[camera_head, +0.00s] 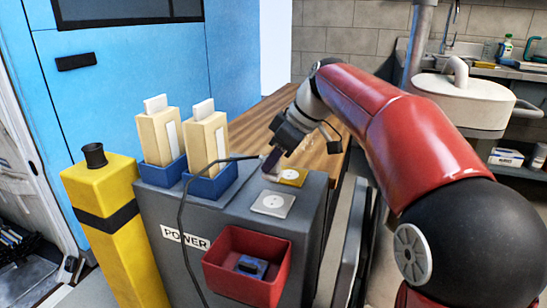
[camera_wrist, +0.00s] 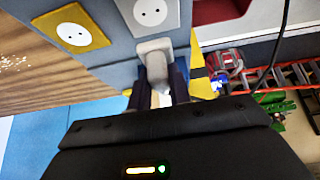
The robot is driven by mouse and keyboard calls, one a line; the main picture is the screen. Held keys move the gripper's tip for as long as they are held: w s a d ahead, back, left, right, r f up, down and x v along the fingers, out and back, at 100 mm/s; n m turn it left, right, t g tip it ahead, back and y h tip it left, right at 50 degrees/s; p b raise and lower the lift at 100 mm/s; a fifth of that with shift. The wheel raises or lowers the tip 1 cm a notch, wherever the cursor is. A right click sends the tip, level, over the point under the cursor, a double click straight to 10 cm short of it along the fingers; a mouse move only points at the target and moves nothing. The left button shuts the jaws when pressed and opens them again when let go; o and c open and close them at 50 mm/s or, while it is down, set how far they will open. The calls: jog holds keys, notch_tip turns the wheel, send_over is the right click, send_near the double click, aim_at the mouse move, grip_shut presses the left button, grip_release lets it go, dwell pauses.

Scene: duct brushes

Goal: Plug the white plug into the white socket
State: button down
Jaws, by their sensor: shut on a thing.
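The white plug (camera_wrist: 153,52) is held between the two dark fingers of my gripper (camera_wrist: 165,82) in the wrist view. In the head view my gripper (camera_head: 273,162) is above the back of the grey power box, close to the yellow socket. The white socket (camera_head: 273,203) is a pale square plate with a round face on the box top, nearer the camera than my gripper. It also shows at the top of the wrist view (camera_wrist: 152,12). The plug appears to be apart from it. The plug is mostly hidden by my fingers in the head view.
A yellow socket (camera_head: 292,176) lies behind the white one. A dark cable (camera_head: 182,205) runs left from my gripper and down the box (camera_head: 165,215). Blue holders (camera_head: 208,185) with cream boxes stand left. A red bin (camera_head: 246,280) hangs in front, and a yellow post (camera_head: 105,225) stands left.

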aim_at(281, 177)
jog(key=shift+f+b, duration=2.4)
jog(key=shift+f, duration=0.4)
jog(key=shift+d, duration=0.1)
jog(key=shift+f+b, duration=0.3)
jog(key=shift+f, duration=0.3)
jog(key=c, duration=1.2)
grip_release()
jog(key=p+v, duration=0.1)
jog(key=v, duration=0.6)
jog(key=shift+p, duration=0.35)
jog(key=shift+s+d+r, duration=0.1)
jog(key=shift+d+r, duration=0.15)
jog(key=shift+r, duration=0.1)
